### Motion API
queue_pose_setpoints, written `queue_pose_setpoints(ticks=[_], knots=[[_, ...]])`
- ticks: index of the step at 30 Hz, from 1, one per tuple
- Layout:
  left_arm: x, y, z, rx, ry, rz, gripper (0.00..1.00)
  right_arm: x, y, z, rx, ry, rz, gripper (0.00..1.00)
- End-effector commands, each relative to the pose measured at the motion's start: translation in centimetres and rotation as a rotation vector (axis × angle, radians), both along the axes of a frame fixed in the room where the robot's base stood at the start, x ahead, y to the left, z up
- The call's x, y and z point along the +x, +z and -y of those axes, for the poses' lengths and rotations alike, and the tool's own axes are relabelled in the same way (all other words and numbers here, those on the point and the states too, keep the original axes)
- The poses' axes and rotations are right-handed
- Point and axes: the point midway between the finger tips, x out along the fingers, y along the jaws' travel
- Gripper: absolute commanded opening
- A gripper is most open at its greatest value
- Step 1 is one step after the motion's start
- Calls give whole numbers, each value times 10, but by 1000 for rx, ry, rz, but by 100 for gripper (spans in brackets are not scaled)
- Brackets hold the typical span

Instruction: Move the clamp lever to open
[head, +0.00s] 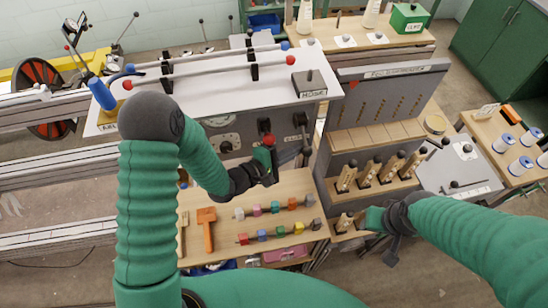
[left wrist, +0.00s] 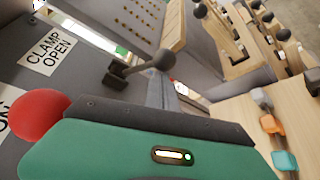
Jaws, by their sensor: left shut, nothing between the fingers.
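My left gripper (head: 272,168) is shut and empty in front of the panel, just below a red knob (head: 267,140). That red knob is close at the left in the left wrist view (left wrist: 40,115). My right gripper (head: 393,250) hangs low at the right, away from the panel.
A wooden shelf with several small coloured blocks (head: 275,208) lies below the panel. An orange tool (head: 206,228) lies on its left. A rack with several wooden-handled pieces (head: 380,172) stands right of the panel.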

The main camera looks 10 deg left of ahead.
Motion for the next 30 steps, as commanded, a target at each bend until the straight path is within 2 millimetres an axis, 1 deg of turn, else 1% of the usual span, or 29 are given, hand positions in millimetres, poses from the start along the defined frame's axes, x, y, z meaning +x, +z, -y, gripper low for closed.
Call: queue_pose_setpoints(ticks=[6,13,16,17,18,22,30], knots=[[-36,9,-34,1,6,-2,0,0,-6,0,0,0,0,43],[-77,22,-71,0,8,-2,0,0,-9,0,0,0,0,43],[-93,27,-86,0,7,-2,0,0,-6,0,0,0,0,43],[-97,33,-89,-1,6,-4,0,0,3,0,0,0,-1,43],[-101,37,-93,-2,6,-8,0,0,15,0,0,0,-1,43],[-111,36,-101,-1,3,-5,0,0,26,0,0,0,1,43],[-114,32,-103,0,2,-1,0,0,24,0,0,0,0,43]])
